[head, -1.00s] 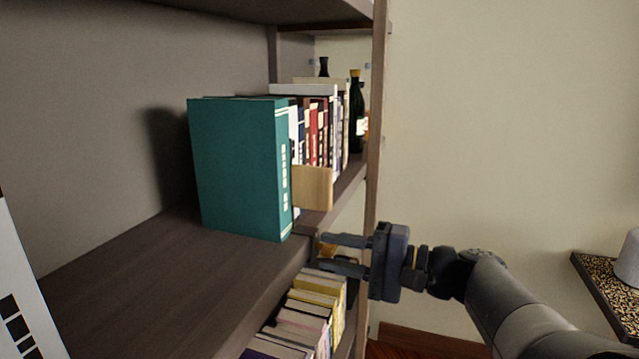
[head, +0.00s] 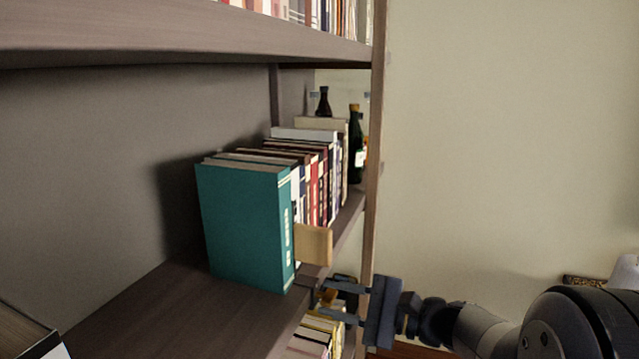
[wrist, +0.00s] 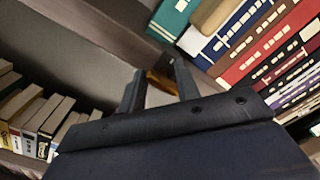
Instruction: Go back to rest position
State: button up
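My gripper (head: 335,298) is in front of the shelf edge in the head view, low and right of the teal book. Its two fingers point left toward the shelf. In the wrist view the fingers (wrist: 158,88) stand apart with nothing held between them. The teal book (head: 243,225) stands upright at the near end of a row of books on the middle shelf. A tan wooden block or book (head: 314,244) sticks out from the row just above my gripper, apart from it.
The shelf board (head: 170,312) left of the teal book is bare. Dark bottles (head: 355,150) stand at the row's far end. Yellowish books (head: 318,335) fill the shelf below. A shelf upright (head: 376,150) rises behind my gripper. The wall area to the right is open.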

jog(key=shift+r+m+p, duration=0.2)
jog(key=shift+m+p, duration=0.5)
jog(key=shift+p, duration=0.15)
jog(key=shift+w+f, duration=0.1)
jog(key=shift+f, duration=0.05)
jog(key=shift+p, duration=0.3)
